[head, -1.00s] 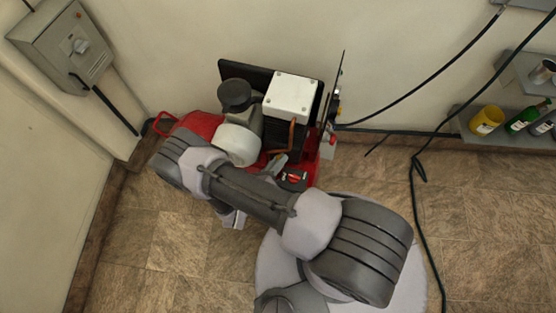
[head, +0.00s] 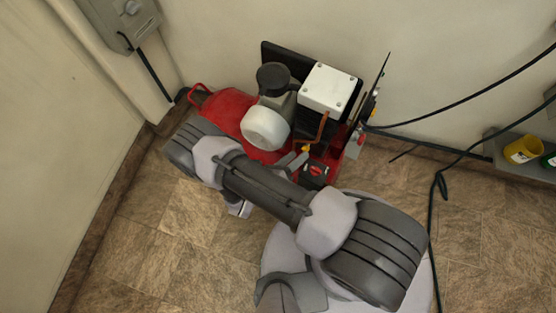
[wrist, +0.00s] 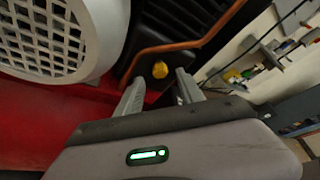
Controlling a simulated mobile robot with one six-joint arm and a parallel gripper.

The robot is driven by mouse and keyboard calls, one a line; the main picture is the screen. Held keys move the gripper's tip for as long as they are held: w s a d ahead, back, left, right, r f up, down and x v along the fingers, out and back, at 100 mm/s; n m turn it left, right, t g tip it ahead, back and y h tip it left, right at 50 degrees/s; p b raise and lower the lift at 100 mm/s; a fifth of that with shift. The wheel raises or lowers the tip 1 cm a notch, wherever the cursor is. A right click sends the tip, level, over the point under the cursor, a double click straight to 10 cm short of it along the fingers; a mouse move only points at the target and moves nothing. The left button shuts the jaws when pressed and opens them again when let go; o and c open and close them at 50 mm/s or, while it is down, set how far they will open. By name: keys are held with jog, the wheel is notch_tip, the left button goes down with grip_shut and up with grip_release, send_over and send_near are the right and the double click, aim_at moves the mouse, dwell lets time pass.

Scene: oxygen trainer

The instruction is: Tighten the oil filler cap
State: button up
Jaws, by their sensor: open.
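The yellow oil filler cap (wrist: 160,69) sits on a dark part low on the compressor, below a copper pipe, in the wrist view. It also shows as a small yellow spot (head: 305,148) in the head view. My gripper (wrist: 159,77) is open, its two fingers pointing toward the cap, one to each side of it in the picture. I cannot tell whether the fingertips reach the cap's depth; no contact is visible. In the head view my gripper (head: 296,160) is small and partly hidden by my arm, close to the compressor's near side.
The compressor has a red tank (head: 224,110), a white motor cover (head: 265,128) and a white box (head: 330,88) close around the cap. The copper pipe (wrist: 185,45) runs just above it. A shelf (head: 520,168) and hanging hoses are at right. Open tiled floor lies in front.

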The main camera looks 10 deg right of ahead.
jog(key=p+v, duration=0.2)
jog(key=v, duration=1.1)
jog(key=shift+a, duration=0.25)
jog(key=shift+r, duration=0.15)
jog(key=w+d+r+m+g+y, duration=0.15)
jog(key=r+m+g, duration=0.35)
jog(key=r+m, duration=0.55)
jog(key=w+r+m+g+y, duration=0.25)
jog(key=r+m+g, duration=0.4)
jog(key=r, duration=0.65)
jog(key=s+d+r+m+t+y, duration=0.2)
jog(key=r+m+y, duration=0.1)
jog(key=r+m, duration=0.4)
jog(key=s+d+r+m+t+y, duration=0.2)
jog(key=d+r+m+t+y, duration=0.1)
jog(key=r+m, duration=0.4)
jog(key=s+d+r+m+t+y, duration=0.2)
jog(key=s+r+m+t+y, duration=0.1)
jog(key=r+m, duration=0.5)
jog(key=shift+d+r+y, duration=0.3)
jog(key=shift+r, duration=0.15)
